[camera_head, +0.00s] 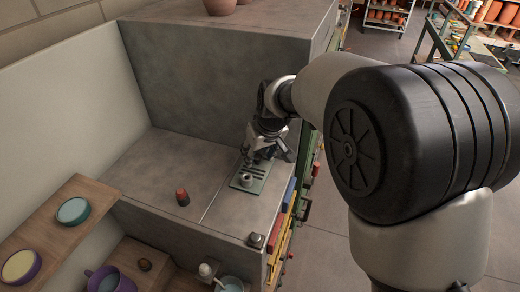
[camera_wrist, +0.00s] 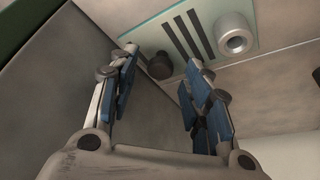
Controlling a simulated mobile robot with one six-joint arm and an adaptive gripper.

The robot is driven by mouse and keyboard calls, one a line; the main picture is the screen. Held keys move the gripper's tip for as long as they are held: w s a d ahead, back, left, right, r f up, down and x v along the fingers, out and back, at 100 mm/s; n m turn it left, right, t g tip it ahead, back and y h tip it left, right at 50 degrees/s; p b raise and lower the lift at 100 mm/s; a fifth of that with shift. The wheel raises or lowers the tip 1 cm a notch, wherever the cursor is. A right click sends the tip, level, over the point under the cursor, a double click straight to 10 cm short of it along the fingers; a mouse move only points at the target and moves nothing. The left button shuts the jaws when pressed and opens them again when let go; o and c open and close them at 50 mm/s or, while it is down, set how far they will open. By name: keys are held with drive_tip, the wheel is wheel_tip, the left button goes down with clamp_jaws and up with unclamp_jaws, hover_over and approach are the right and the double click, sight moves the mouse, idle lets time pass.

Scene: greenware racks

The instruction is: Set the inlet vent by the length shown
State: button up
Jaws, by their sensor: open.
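A pale green plate (camera_head: 239,186) lies on the grey worktop; it also shows in the wrist view (camera_wrist: 263,15). It bears three dark parallel bars (camera_wrist: 190,35) and a light hollow cylinder (camera_wrist: 235,38), which also shows in the head view (camera_head: 246,180). A small dark round knob (camera_wrist: 160,66) sits by the plate's edge in the wrist view. My gripper (camera_wrist: 163,60) is open and empty, with the knob appearing between its fingertips. In the head view my gripper (camera_head: 268,150) is over the plate's far end. I cannot tell which part is the inlet vent.
A small red-topped object (camera_head: 182,197) stands on the worktop left of the plate. A small dark block (camera_head: 256,240) is at the front edge. A grey block wall (camera_head: 200,75) rises behind. A wooden shelf (camera_head: 60,228) with bowls is at left. The worktop between is clear.

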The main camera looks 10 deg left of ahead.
drive_tip(key=shift+w+a+f, duration=0.1)
drive_tip(key=shift+f, duration=0.2)
drive_tip(key=shift+c, duration=0.2)
clamp_jaws()
idle(0.5)
